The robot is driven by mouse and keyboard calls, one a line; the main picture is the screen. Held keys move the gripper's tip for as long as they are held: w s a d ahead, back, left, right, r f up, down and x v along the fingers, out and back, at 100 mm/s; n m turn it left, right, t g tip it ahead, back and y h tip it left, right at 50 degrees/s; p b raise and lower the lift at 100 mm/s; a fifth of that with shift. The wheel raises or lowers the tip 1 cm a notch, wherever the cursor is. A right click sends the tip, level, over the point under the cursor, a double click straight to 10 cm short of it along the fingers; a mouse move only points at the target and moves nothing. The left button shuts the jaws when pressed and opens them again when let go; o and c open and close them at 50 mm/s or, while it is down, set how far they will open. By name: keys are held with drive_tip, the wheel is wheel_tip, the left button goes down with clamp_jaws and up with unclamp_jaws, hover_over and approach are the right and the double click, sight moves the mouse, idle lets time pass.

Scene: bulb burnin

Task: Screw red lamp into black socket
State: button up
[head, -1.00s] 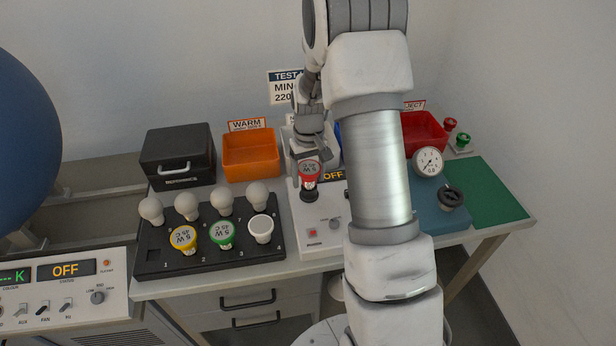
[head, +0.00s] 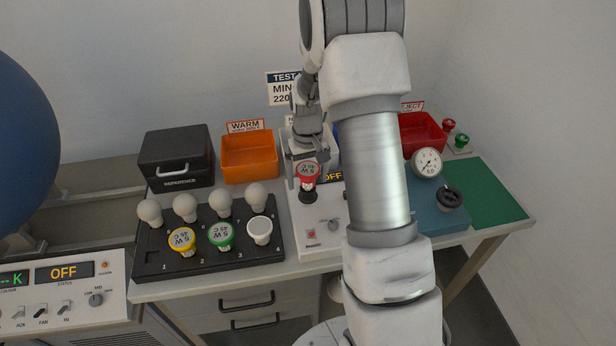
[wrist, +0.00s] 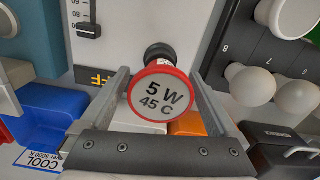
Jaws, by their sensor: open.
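The red lamp (head: 307,171), with a red-rimmed face marked 5 W 45 C, stands in or on the black socket (head: 308,195) on the white test unit. In the wrist view the lamp's face (wrist: 160,92) is central, and the black socket (wrist: 158,53) shows behind it. How deep the base sits in the socket is hidden. My gripper (wrist: 160,78) is open, with one finger on each side of the lamp and gaps visible between fingers and rim. In the head view my gripper (head: 305,178) is over the socket.
A black tray (head: 150,262) at the left holds several white bulbs, a yellow lamp (head: 182,240) and a green lamp (head: 221,235). Behind are a black box (head: 177,158), an orange bin (head: 249,155) and a red bin (head: 422,132). A gauge unit (head: 428,205) stands right.

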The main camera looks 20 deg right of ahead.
drive_tip(key=n, duration=0.5)
drive_tip(key=shift+n, duration=0.3)
drive_tip(key=n+p, duration=0.1)
drive_tip(key=n, duration=0.4)
drive_tip(key=shift+s+a+r, duration=0.1)
drive_tip(key=shift+r, duration=0.05)
drive_tip(key=n+p, duration=0.3)
drive_tip(key=n, duration=0.3)
drive_tip(key=shift+a+r, duration=0.1)
drive_tip(key=n+p, duration=0.1)
drive_tip(key=n, duration=0.2)
drive_tip(key=shift+s, duration=0.1)
drive_tip(key=shift+f+n+p, duration=0.25)
drive_tip(key=shift+n+p, duration=0.25)
drive_tip(key=shift+n, duration=0.4)
